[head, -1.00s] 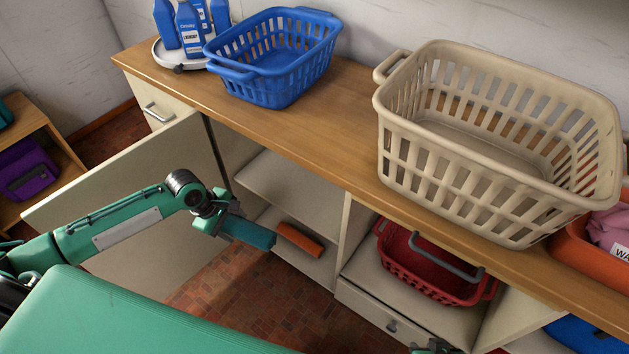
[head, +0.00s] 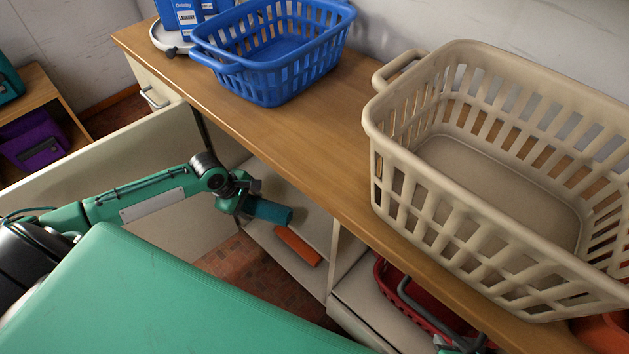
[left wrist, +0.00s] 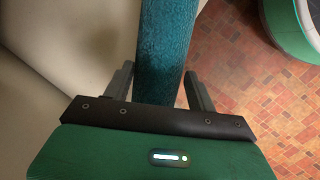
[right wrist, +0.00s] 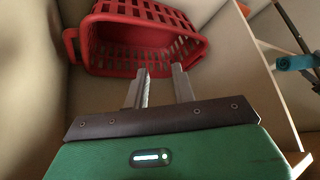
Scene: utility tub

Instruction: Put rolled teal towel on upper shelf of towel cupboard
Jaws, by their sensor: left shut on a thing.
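The rolled teal towel (head: 270,211) is held in my left gripper (head: 248,204), pointing into the open left bay of the towel cupboard. It also fills the space between the fingers in the left wrist view (left wrist: 164,45). In the head view it overlaps the upper shelf (head: 312,217); I cannot tell whether it touches it. An orange rolled towel (head: 297,246) lies on the lower shelf beneath. My right gripper (right wrist: 161,76) is open and empty in front of a red basket. The right wrist view also shows the teal towel's end (right wrist: 294,62) at the right.
The cupboard door (head: 130,170) stands open at the left. The countertop (head: 290,150) above carries a blue basket (head: 268,82) and a large beige basket (head: 420,205). The red basket (right wrist: 150,65) sits in the neighbouring bay, beyond an upright divider (head: 345,255).

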